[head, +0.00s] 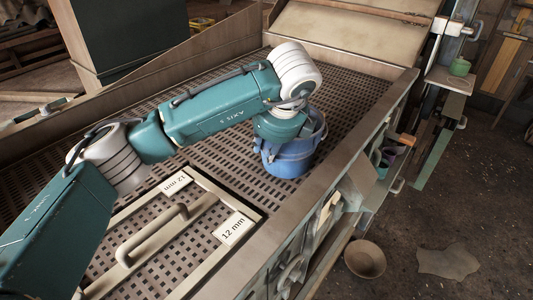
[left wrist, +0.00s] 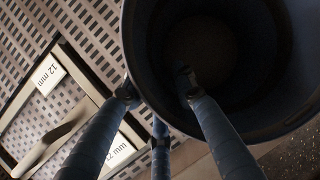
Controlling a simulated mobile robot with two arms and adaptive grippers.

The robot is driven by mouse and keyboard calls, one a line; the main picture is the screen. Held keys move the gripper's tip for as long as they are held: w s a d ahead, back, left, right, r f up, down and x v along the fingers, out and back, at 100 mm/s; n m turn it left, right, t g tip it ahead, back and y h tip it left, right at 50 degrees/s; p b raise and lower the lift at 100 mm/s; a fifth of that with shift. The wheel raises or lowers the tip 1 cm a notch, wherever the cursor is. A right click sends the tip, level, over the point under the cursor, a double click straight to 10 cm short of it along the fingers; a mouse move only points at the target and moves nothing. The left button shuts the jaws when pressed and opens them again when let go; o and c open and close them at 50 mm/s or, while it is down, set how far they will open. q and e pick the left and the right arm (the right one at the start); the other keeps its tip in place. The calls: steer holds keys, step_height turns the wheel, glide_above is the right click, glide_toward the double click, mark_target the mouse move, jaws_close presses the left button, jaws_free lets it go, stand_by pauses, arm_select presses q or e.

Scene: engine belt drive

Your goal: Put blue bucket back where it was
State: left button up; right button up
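The blue bucket (head: 290,158) stands upright on the perforated grey deck in the head view, near its right edge. Its dark open mouth (left wrist: 225,60) fills the upper right of the left wrist view. My left gripper (head: 277,137) is over the bucket's near-left rim, partly hidden by its own wrist. In the left wrist view its fingers (left wrist: 158,95) straddle the rim, one inside the mouth and two outside. A gap shows between the fingertips, and I cannot tell whether they press on the wall. My right gripper is not in view.
A framed screen panel (head: 150,246) with a handle and "12 mm" labels lies on the deck at front left. A raised side rail (head: 330,185) runs right of the bucket. A round bowl (head: 365,259) is on the floor.

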arm_select(q)
steer(key=b+v, duration=0.2)
steer(key=v, duration=0.8)
steer(key=shift+s, duration=0.2)
